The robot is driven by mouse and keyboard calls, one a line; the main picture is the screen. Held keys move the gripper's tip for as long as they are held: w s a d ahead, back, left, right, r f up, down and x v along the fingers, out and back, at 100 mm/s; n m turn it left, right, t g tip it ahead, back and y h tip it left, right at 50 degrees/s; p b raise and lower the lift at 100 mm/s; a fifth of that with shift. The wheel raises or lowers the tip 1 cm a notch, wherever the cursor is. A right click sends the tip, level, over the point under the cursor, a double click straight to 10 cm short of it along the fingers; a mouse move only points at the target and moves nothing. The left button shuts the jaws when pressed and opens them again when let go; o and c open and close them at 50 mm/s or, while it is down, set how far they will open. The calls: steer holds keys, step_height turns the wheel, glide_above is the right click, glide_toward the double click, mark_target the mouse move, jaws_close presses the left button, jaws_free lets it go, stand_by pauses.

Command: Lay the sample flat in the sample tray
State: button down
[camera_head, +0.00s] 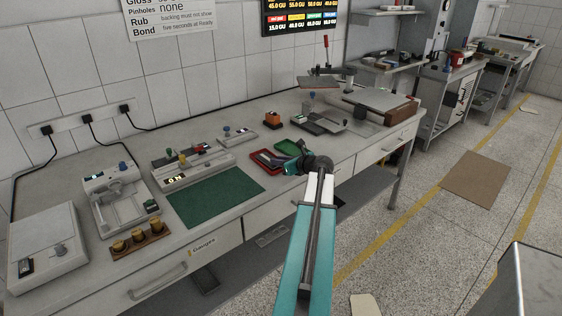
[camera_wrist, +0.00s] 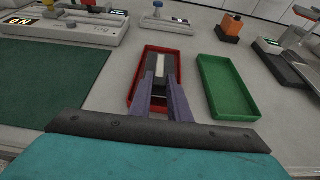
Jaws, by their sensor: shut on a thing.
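My gripper (camera_wrist: 167,98) is above a red tray (camera_wrist: 134,84) in the wrist view, its fingers pointing into the tray's outline. It is shut on a thin, pale strip, the sample (camera_wrist: 160,66), which shows between and beyond the fingertips. I cannot tell whether the sample touches the tray floor. A green tray (camera_wrist: 228,90) lies just right of the red one and looks empty. In the head view my gripper (camera_head: 297,163) is over the bench beside the red tray (camera_head: 266,163) and green tray (camera_head: 287,148); the sample cannot be made out there. No label shows which is the sample tray.
A dark green mat (camera_head: 215,195) lies left of the trays, with a gauge unit (camera_head: 190,160) behind it. An orange block device (camera_head: 272,120) and a flat-plate instrument (camera_head: 322,123) stand behind the trays. The bench's front edge is close to my arm.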

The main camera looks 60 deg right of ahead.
steer(key=shift+f, duration=0.4)
steer(key=shift+f, duration=0.2)
steer(key=c, duration=1.7)
jaws_free()
steer(key=shift+o, duration=0.2)
steer(key=shift+r, duration=0.15)
steer(key=shift+s, duration=0.1)
steer(key=b+v, duration=0.1)
steer(key=v, duration=1.1)
steer(key=shift+w+r, duration=0.1)
steer(key=shift+w, duration=0.15)
